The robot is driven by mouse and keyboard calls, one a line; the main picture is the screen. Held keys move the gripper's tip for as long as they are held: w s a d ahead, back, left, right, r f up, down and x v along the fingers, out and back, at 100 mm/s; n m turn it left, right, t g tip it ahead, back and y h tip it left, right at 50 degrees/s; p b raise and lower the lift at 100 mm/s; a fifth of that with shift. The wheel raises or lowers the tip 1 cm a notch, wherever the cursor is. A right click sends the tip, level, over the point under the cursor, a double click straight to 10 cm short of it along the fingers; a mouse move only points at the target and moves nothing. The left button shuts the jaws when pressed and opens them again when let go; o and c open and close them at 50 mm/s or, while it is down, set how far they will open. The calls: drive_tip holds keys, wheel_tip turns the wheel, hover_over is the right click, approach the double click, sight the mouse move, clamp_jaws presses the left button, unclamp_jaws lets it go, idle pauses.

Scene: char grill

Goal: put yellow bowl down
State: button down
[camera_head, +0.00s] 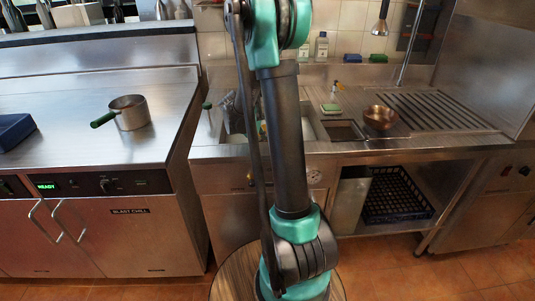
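No clearly yellow bowl shows. A copper-brown bowl (380,117) sits on the steel counter (425,145) at the right, beside the ribbed drainboard. I cannot tell whether it is the task's bowl. My teal and black arm rises through the middle of the picture and leaves it at the top. My gripper cannot be made out, and the arm hides part of the sink area behind it.
A pot with a green handle (130,112) stands on the left steel counter (75,150), near a blue tray (14,130). A sink (306,129) lies partly behind my arm. The ribbed drainboard (425,108) is clear. A dark crate (396,196) sits on the shelf below.

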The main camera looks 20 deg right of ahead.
drive_tip(key=shift+f, duration=2.45)
drive_tip(key=c, duration=1.7)
unclamp_jaws()
drive_tip(key=shift+f, duration=0.1)
drive_tip(key=v, duration=1.2)
